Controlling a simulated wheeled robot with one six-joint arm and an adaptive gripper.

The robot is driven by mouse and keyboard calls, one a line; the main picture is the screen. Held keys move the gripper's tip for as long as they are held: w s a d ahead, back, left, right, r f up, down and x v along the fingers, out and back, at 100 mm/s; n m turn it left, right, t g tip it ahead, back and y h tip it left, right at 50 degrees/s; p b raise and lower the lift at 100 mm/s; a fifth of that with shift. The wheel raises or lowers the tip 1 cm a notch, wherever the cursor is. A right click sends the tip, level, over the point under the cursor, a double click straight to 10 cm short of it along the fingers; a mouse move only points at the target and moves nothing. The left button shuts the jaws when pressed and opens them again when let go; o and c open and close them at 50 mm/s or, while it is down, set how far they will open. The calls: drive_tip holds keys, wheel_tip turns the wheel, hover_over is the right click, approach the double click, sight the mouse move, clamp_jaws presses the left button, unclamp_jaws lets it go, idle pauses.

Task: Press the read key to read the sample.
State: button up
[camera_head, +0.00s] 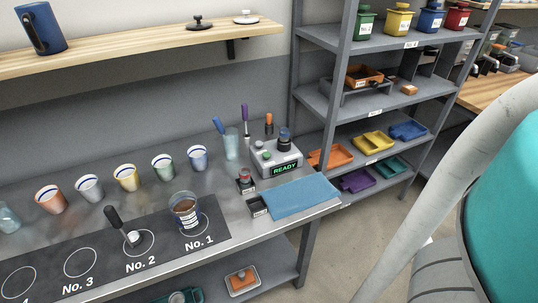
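A small grey reader (277,160) stands at the right end of the steel bench, against the wall. Its front display (284,169) glows green with the word READY. A green round button (264,155) sits on its sloped face, left of the display. A dark jar-like piece (284,139) stands on its top right. I cannot read any label on the button, so I cannot tell for sure that it is the read key. My gripper is not in view, and nothing touches the reader.
A blue mat (300,197) lies before the reader, with a small dark box (257,206) beside it. A glass with tools (231,143) stands to its left. A brown-filled cup (187,212) is on No. 1. A shelf rack (333,90) rises at right. A large teal shape (510,200) is close by.

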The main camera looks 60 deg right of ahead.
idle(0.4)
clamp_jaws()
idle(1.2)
